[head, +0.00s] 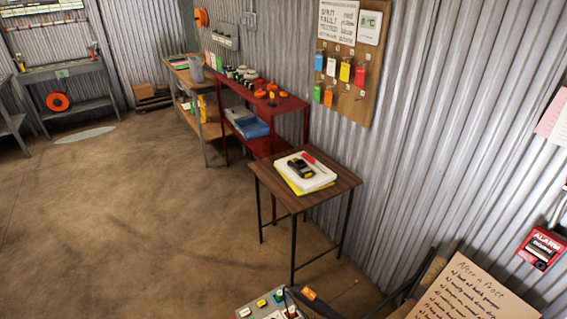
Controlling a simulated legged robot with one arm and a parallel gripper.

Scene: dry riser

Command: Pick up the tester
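The tester (300,168), a small black and yellow handheld device, lies on a white pad or shallow box (318,181) on a small wooden-topped table (266,172) with thin black legs. A thin red item (310,158), perhaps a pen or probe, lies beside the tester at the pad's back edge. A yellow sheet (291,187) shows under the white pad. My gripper does not show in the head view, and nothing is seen touching the tester.
A red shelf (290,104) with small items stands just behind the table, against the corrugated wall. Open brown floor (130,220) lies to the left. A box with coloured buttons (268,303) and a handwritten cardboard sign (475,290) are in the foreground.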

